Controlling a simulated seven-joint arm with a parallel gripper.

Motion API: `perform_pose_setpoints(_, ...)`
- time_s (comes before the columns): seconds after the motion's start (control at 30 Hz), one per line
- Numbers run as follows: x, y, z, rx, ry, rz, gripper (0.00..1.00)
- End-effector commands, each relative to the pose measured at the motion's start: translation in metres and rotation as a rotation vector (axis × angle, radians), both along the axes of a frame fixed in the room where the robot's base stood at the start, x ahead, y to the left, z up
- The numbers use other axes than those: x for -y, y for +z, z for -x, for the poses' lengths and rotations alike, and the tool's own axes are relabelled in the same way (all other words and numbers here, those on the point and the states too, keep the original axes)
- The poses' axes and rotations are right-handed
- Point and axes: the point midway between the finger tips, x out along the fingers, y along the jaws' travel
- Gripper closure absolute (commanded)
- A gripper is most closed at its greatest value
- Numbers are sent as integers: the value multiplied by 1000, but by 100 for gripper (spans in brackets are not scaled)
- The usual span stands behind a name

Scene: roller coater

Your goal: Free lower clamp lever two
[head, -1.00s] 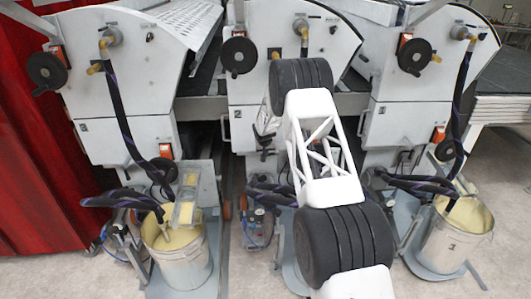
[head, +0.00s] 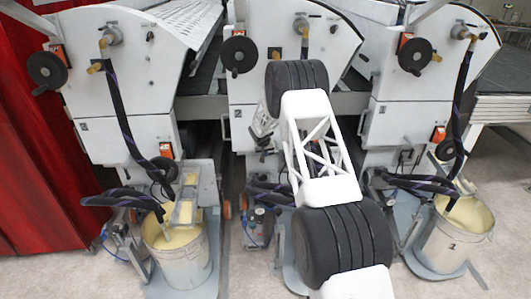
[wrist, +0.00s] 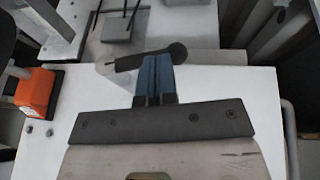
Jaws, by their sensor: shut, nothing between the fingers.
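A black clamp lever (wrist: 128,63) with a round knob end lies across the upper middle of the wrist view, at the top edge of a white machine panel. My gripper (wrist: 155,62) has blue fingers pressed together with nothing between them. Its fingertips overlap the lever in the picture, close to the knob; I cannot tell whether they touch it. In the head view, my arm covers most of the middle machine's front. The lever cannot be made out there.
An orange switch box (wrist: 38,93) sits left of the gripper on the panel. In the head view, the middle white machine (head: 255,95) stands between two similar ones. Pails (head: 180,262) with hoses stand on the floor. A red curtain (head: 30,150) hangs at the left.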

Motion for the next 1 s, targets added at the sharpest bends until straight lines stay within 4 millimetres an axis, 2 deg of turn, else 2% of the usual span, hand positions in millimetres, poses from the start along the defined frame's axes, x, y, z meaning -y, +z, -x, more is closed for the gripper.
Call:
perform_pose_setpoints(0.47, -4, -10, 0, 0, 2, 149, 100)
perform_pose_setpoints(1.0, -2, -32, 0, -1, 1, 468, 100)
